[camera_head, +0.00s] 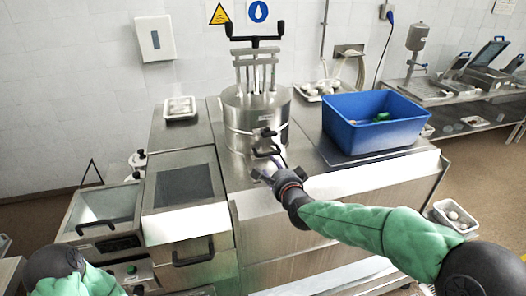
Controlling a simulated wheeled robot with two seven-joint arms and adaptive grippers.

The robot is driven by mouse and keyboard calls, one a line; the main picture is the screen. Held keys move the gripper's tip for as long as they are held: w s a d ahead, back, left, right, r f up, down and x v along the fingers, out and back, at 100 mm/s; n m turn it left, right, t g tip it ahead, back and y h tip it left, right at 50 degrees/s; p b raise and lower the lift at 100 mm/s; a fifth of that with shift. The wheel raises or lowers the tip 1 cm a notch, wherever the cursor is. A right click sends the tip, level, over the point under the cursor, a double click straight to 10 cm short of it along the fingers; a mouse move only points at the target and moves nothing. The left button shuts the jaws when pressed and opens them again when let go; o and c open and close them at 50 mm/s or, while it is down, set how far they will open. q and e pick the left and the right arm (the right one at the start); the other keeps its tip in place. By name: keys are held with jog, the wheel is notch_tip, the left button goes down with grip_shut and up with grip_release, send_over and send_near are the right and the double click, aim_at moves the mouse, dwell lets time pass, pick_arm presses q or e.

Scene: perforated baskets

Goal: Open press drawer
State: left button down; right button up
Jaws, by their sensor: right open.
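The press is a steel cylinder (240,113) on the steel counter, with a screw frame and a black crossbar handle (255,38) on top. A small dark handle or latch (264,144) shows on its front side. My right gripper (267,170) is open, just in front of and slightly below that latch. Whether it touches the latch or the press I cannot tell. A separate press drawer front is not clearly visible; the gripper covers part of the lower front. My left arm shows only at the bottom left, and its gripper is out of view.
A blue bin (375,143) with a few items stands right of the press. A small white tray (180,109) lies at the counter's back left. Fryer-like units with black handles (193,252) stand at the left. A tray of white pieces (322,90) sits behind.

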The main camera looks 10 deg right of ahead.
jog(key=shift+w+f, duration=0.15)
jog(key=shift+w, duration=0.4)
jog(key=p+x, duration=0.1)
jog(key=x, duration=0.7)
jog(key=shift+w+f+p, duration=0.1)
jog(key=shift+w+p, duration=0.3)
grip_shut()
